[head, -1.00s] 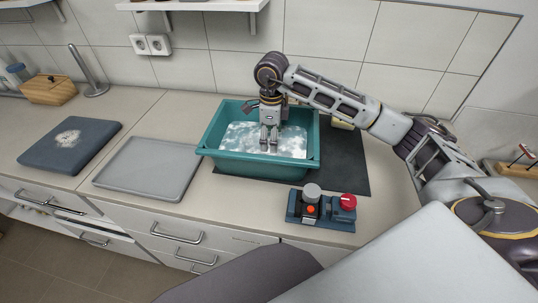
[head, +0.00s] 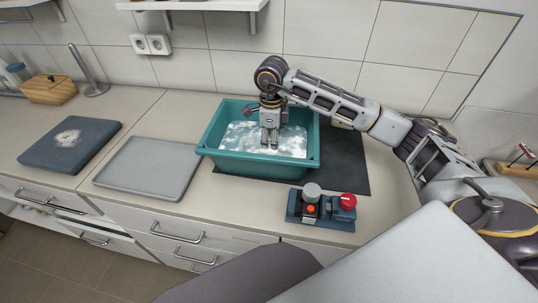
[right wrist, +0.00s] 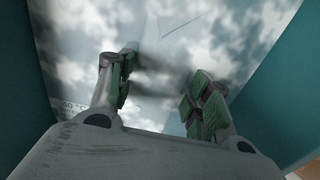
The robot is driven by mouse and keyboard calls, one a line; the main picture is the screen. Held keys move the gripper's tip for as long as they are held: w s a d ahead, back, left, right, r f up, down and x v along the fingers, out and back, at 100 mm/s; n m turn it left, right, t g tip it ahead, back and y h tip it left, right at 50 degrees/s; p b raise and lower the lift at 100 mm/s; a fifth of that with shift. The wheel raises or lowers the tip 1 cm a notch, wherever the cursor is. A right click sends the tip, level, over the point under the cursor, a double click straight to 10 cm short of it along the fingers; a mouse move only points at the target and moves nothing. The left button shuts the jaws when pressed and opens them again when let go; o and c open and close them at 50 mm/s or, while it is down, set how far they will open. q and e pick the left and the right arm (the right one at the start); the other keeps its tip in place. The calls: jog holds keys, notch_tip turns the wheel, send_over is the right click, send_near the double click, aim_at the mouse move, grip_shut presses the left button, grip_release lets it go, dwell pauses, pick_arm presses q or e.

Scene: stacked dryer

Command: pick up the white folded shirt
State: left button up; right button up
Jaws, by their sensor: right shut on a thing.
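The white folded shirt (head: 290,142), with a cloudy grey-white pattern, lies inside the teal tub (head: 255,168) in the head view. In the right wrist view the shirt (right wrist: 220,30) fills most of the picture between the tub's teal walls. My right gripper (head: 270,140) points down into the tub, at the shirt's surface. In the right wrist view its two green-padded fingers (right wrist: 160,92) stand some way apart, with blurred dark patches of the pattern between them; it is shut on the shirt. The exact grip is hard to see. My left gripper is not in view.
A grey tray (head: 148,168) lies left of the tub, and a dark folded shirt (head: 70,146) with a white print lies farther left. A control box (head: 320,210) with a red knob stands in front. A dark mat (head: 350,165) lies under the tub.

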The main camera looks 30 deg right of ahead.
jog(key=c, duration=0.5)
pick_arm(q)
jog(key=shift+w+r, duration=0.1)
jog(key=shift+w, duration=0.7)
pick_arm(e)
jog(key=shift+r, duration=0.15)
jog(key=shift+c, duration=0.2)
notch_tip(320, 180, up, 7)
jog(key=shift+f, duration=0.2)
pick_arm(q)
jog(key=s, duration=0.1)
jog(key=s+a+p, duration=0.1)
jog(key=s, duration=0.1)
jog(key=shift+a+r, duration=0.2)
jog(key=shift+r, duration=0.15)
pick_arm(e)
notch_tip(320, 180, up, 11)
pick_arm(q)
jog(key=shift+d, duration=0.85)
